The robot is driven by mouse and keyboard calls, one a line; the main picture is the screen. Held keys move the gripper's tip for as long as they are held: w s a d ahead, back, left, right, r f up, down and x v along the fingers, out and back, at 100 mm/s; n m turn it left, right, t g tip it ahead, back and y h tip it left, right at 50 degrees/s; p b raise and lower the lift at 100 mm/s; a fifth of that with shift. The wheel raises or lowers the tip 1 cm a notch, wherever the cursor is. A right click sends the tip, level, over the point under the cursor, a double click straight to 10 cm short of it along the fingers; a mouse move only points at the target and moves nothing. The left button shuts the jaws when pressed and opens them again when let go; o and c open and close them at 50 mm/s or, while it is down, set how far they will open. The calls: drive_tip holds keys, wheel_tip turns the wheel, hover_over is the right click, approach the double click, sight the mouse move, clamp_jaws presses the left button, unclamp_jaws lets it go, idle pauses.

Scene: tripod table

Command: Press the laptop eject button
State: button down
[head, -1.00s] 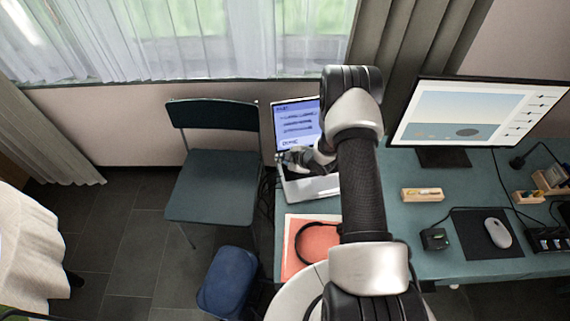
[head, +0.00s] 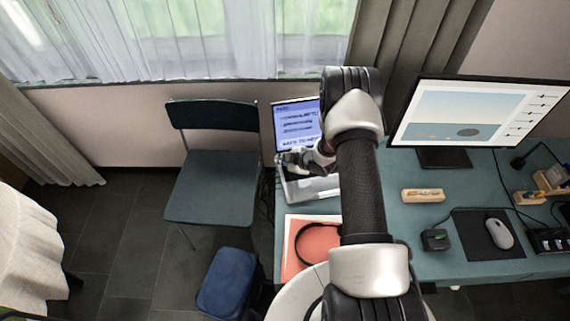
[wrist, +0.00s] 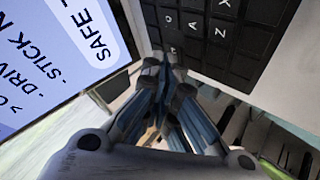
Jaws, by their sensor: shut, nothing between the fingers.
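The open laptop stands at the left end of the desk; its lit blue screen (head: 296,120) and silver base (head: 318,189) show beside my arm. In the wrist view the screen (wrist: 50,50) shows large partial text such as "SAFE" and "STICK", and dark keys (wrist: 220,30) with letters lie at the top. My gripper (head: 288,158) is over the laptop's left side. In the wrist view my gripper (wrist: 166,62) is shut and empty, its fingertips by the keyboard's edge. I cannot tell whether they touch the laptop. I cannot pick out the eject button; the fingers may cover it.
A wooden block (head: 423,195), a small black box (head: 434,239) and a mouse (head: 499,233) lie right of my arm. Headphones lie on an orange pad (head: 318,250) in front of the laptop. A chair (head: 212,188) stands at left.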

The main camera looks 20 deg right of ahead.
sight(284, 166)
drive_tip(key=shift+r, duration=0.1)
drive_tip(key=shift+r+p, duration=0.35)
drive_tip(key=shift+r, duration=0.25)
drive_tip(key=shift+r, duration=0.15)
drive_tip(key=shift+r+p, duration=1.5)
drive_tip(key=shift+r, duration=0.85)
drive_tip(key=shift+r, duration=0.1)
